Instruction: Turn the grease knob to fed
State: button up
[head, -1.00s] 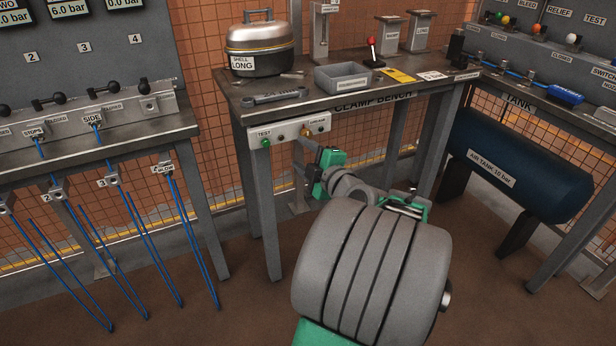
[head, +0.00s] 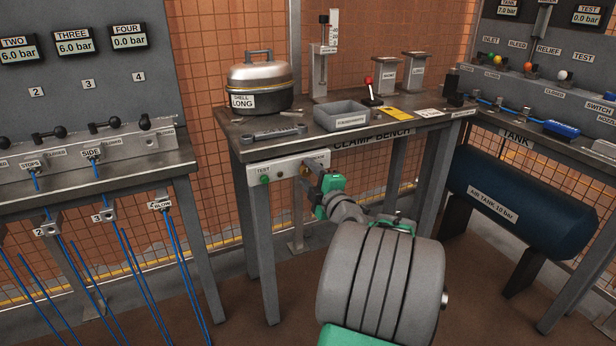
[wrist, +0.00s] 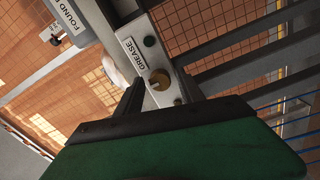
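The grease knob (wrist: 160,79) is a round brass-coloured knob on a pale panel, beside the label GREASE (wrist: 134,52) in the wrist view. A slot or mark shows on its face; I cannot read a fed marking. My gripper (wrist: 159,86) is open, one dark finger on each side of the knob, with gaps showing between. I cannot tell how deep the fingertips reach. In the head view my gripper (head: 308,174) is at the right end of the front panel (head: 277,172) under the clamp bench and hides most of the knob.
The clamp bench (head: 300,134) carries a domed shell, a grey bin (head: 342,116) and a red-topped lever. A green test button (head: 265,180) sits left on the same panel. A black button (wrist: 150,41) is close to the knob. The air tank (head: 515,205) stands right.

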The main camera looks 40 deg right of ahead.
grip_shut()
jog(key=shift+a, duration=0.1)
dwell(0.3)
